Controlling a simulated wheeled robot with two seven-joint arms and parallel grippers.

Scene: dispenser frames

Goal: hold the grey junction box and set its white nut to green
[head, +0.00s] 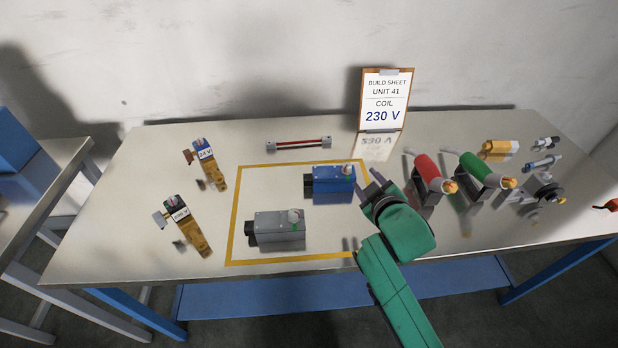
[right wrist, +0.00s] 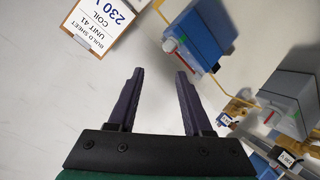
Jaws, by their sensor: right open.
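The grey junction box (head: 277,230) lies in the front part of the yellow-outlined area, with a small pale nut (head: 294,216) on its top right; some green shows there, but the nut's exact setting is too small to tell. It also shows at the right of the right wrist view (right wrist: 288,93). My right gripper (head: 369,183) is open and empty, to the right of the blue box and apart from the grey box. Its two fingers (right wrist: 159,75) show bare wall or table between them in the right wrist view. My left gripper is not in view.
A blue box (head: 333,188) with its own pale nut sits behind the grey one. Two tagged yellow-brown parts (head: 213,172) (head: 190,230) stand left. A build sheet reading 230 V (head: 385,100) stands behind. Red (head: 428,172) and green (head: 478,170) tools on stands are right.

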